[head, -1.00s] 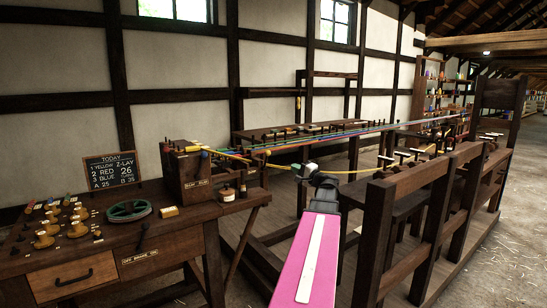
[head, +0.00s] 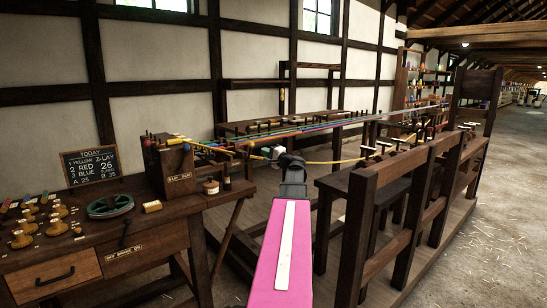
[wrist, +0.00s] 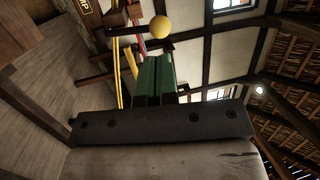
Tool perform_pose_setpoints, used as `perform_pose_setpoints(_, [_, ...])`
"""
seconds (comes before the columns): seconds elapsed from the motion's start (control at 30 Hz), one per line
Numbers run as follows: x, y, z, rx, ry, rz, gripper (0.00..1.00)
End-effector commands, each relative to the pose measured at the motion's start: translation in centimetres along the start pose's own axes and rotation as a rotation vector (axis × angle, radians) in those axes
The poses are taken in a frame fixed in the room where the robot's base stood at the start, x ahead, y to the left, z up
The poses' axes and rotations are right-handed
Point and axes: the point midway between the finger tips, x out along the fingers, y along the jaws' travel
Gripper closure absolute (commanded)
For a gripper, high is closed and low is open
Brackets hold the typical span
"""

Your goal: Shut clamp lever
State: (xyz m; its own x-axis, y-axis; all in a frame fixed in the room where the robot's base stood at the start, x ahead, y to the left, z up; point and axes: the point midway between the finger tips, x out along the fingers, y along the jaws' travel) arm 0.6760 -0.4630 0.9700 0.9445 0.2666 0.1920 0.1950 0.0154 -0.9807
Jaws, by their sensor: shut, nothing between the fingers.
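A yellow ball knob (wrist: 160,27), which looks like the end of the clamp lever, stands just beyond my fingertips in the wrist view. Part of a label (wrist: 87,6) ending in "MP" shows at the upper left. My gripper (wrist: 158,58) has green fingers, close together with nothing held. The knob lies past the tips, and I cannot tell whether they touch. In the head view my pink arm reaches forward to the stretched strands, and its dark wrist hides much of that spot.
Yellow strands (wrist: 131,62) run close beside my fingers in the wrist view. In the head view, a wooden box (head: 168,165) with pegs stands on the left workbench (head: 150,238). A wooden rail frame (head: 400,190) stands on the right. Straw-strewn floor is open at far right.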

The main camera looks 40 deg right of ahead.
Motion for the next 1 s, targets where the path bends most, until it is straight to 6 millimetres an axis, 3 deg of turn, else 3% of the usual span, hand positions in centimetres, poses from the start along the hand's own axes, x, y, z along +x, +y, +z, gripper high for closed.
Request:
perform_pose_setpoints(0.1, [2.3, 0.0, -0.1, 0.000, -0.001, 0.000, 1.00])
perform_pose_setpoints(0.33, [4.8, 0.0, -0.1, 0.000, 0.000, 0.000, 1.00])
perform_pose_setpoints(1.0, [5.6, -0.1, -0.1, 0.003, 0.000, 0.023, 1.00])
